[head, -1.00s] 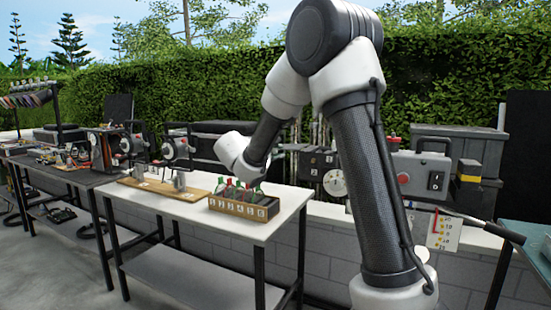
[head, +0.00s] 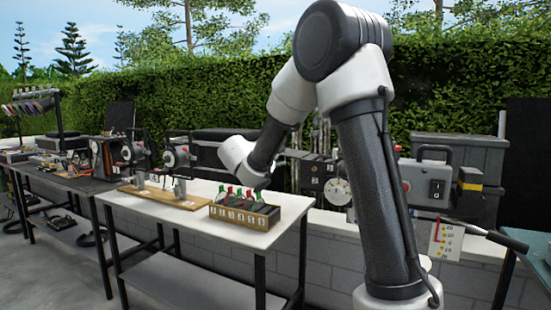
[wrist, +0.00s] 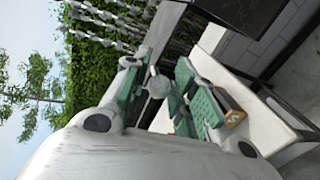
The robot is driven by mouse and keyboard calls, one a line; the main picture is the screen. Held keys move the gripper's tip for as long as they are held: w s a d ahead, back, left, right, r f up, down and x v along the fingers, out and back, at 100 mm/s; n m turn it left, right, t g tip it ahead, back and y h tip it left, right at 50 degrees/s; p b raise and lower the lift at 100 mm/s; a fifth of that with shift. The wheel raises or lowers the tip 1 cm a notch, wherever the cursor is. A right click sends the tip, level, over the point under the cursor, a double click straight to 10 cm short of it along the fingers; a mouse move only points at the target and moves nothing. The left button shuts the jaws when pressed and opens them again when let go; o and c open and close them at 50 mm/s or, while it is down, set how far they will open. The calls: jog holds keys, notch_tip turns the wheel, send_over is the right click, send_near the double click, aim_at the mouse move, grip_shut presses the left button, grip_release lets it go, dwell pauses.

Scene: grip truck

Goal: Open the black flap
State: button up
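My gripper (wrist: 163,95) is open in the wrist view, with green pads on its two fingers. A grey bar with a round pale knob (wrist: 157,86) shows between the fingers; I cannot tell whether they touch it. A black panel (wrist: 245,12) lies above and right of the fingers in the wrist view; I cannot tell whether it is the black flap. In the head view my fingers are hidden behind my wrist, which is over the back of the white table. A dark unit with a white dial (head: 338,191) stands partly behind my arm.
The white table (head: 285,228) holds a wooden box (head: 243,214) with red and green items and a wooden board (head: 160,196). A grey box with a red button (head: 425,184) is at right. A hedge and low wall stand behind.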

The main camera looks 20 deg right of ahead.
jog(key=shift+o, duration=0.7)
jog(key=shift+a, duration=0.2)
jog(key=v, duration=1.1)
jog(key=shift+s+a, duration=0.25)
jog(key=shift+s, duration=0.05)
